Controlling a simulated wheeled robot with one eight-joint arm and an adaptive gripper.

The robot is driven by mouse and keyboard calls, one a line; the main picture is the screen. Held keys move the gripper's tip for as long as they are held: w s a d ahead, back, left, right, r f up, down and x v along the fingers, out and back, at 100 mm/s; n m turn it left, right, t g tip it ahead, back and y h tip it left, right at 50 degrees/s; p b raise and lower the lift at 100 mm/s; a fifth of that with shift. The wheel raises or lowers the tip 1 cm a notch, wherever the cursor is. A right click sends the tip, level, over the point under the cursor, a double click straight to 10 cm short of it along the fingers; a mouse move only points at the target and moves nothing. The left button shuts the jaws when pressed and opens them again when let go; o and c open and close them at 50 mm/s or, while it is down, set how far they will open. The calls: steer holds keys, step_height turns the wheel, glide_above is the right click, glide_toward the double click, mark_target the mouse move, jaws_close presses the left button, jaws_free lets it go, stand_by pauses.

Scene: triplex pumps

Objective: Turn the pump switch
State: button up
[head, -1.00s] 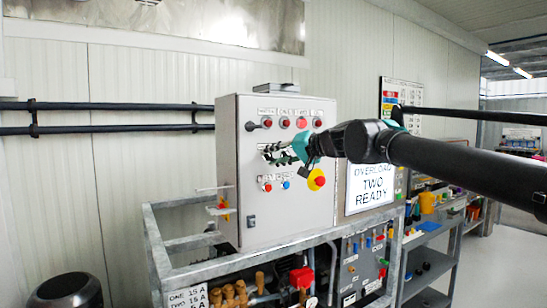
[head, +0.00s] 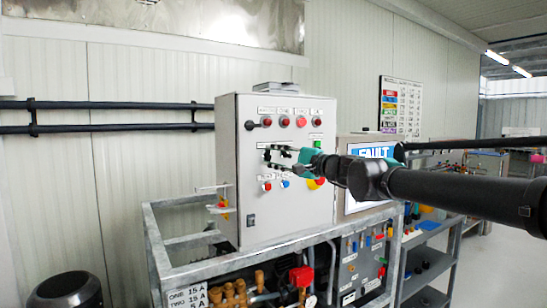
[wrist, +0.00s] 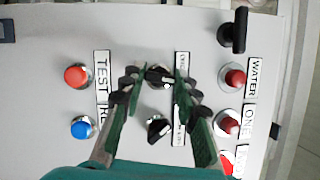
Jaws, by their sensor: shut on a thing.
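My gripper (head: 283,152) reaches the front of the grey control cabinet (head: 289,222) from the right in the head view. In the wrist view, its green and black fingers (wrist: 158,80) are shut on a black rotary switch (wrist: 157,74), one finger on each side. A second black rotary switch (wrist: 158,128) sits below it in that view, between the fingers and apart from their tips. White labels beside the switches are partly hidden by the right finger. In the head view my gripper hides much of the switch row.
A red button (wrist: 77,77) and a blue button (wrist: 82,127) are left of my gripper in the wrist view. Red lamps (wrist: 233,77) and a black handle (wrist: 233,32) are right. In the head view, a display (head: 373,152) reads FAULT, partly behind my arm.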

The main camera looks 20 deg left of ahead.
steer(key=m+t, duration=0.1)
steer(key=m, duration=0.2)
steer(key=m+t+y, duration=0.1)
steer(key=m, duration=0.3)
steer(key=shift+f+t, duration=0.2)
steer(key=shift+t, duration=0.2)
steer(key=shift+m+y, duration=0.3)
steer(key=shift+m, duration=0.1)
steer(key=o, duration=1.2)
steer(key=shift+c, duration=0.2)
steer(key=v, duration=1.2)
